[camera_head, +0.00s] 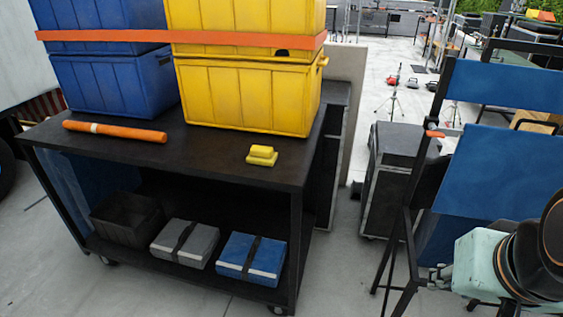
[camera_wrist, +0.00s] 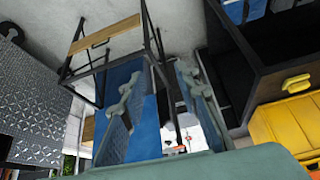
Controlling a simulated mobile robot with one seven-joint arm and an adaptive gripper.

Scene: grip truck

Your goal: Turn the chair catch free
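The chair is a black-framed folding chair with blue fabric panels (camera_head: 500,170) at the right of the head view. A small orange catch (camera_head: 434,133) sits on its left frame post, just below the upper blue panel. My gripper (camera_head: 437,278) is at the lower right of the head view, in front of the chair and below the catch. In the wrist view my gripper (camera_wrist: 160,78) is open, its two pale green fingers wide apart with nothing gripped. Blue chair fabric (camera_wrist: 145,125) shows between and beyond the fingers. A small orange-red piece (camera_wrist: 180,149), apparently the catch, shows low between them.
A black cart (camera_head: 215,160) at left carries blue (camera_head: 110,85) and yellow crates (camera_head: 245,95), an orange rod (camera_head: 115,131) and a small yellow block (camera_head: 262,156). A dark case (camera_head: 395,180) stands between cart and chair. Some grey floor between them is clear.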

